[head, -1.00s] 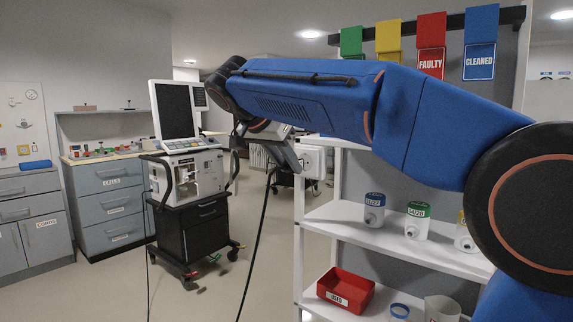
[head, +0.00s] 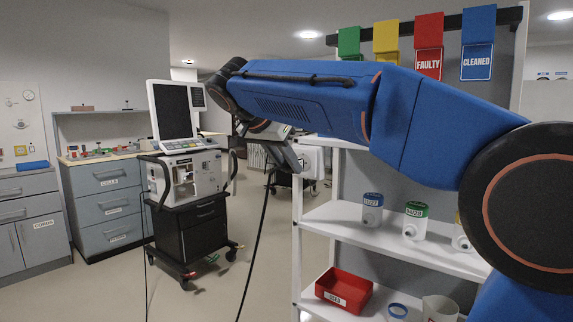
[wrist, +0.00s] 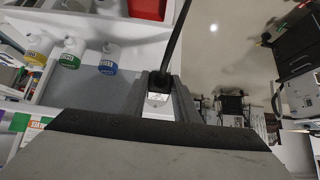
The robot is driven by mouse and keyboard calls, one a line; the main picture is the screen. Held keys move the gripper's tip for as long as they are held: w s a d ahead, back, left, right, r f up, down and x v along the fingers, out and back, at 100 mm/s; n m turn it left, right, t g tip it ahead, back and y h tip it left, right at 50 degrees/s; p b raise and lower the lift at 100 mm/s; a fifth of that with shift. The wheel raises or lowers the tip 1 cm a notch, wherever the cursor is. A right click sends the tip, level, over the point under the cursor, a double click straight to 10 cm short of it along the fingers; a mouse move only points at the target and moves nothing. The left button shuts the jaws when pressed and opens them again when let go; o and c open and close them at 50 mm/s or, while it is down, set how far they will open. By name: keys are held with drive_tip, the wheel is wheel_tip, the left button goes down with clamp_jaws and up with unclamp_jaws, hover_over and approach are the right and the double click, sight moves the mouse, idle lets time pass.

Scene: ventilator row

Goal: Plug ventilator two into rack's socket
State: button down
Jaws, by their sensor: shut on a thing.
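A ventilator (head: 185,172) with a dark screen stands on a black cart left of the rack; I cannot read its number. My gripper is partly hidden behind my wrist in the head view (head: 286,158). It is shut on a black plug (wrist: 160,82), which sits between the fingers in the wrist view (wrist: 160,98). A black cable (head: 257,250) hangs from the gripper to below the picture. The white socket box (head: 312,160) is on the rack's left side, just right of my gripper. The plug's front end and its contact with the socket are unclear.
The white rack (head: 297,235) holds bottles with coloured caps (head: 414,222) and a red bin (head: 343,290). Coloured tags hang above. Grey drawers (head: 108,208) stand at the left. Floor between the cart and the rack is clear except for the cable.

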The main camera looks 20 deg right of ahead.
drive_tip(key=shift+w+d, duration=0.55)
drive_tip(key=shift+d, duration=0.2)
idle(1.1)
drive_tip(key=c, duration=1.3)
unclamp_jaws()
drive_tip(key=v, duration=1.7)
drive_tip(key=s+d+f+n+y, duration=0.2)
drive_tip(key=s+d+f+n, duration=0.15)
drive_tip(key=d+f, duration=0.4)
drive_tip(key=s+d+f+n+y, duration=0.1)
drive_tip(key=s+d+f+n, duration=0.3)
drive_tip(key=f, duration=0.6)
drive_tip(key=s+d+f+n+y, duration=0.1)
drive_tip(key=s+d+f+y, duration=0.1)
drive_tip(key=s+f, duration=0.7)
drive_tip(key=s+d+f+n+y, duration=0.2)
drive_tip(key=s+f, duration=0.8)
drive_tip(key=f, duration=1)
drive_tip(key=shift+s+d, duration=0.2)
drive_tip(key=shift+d, duration=0.15)
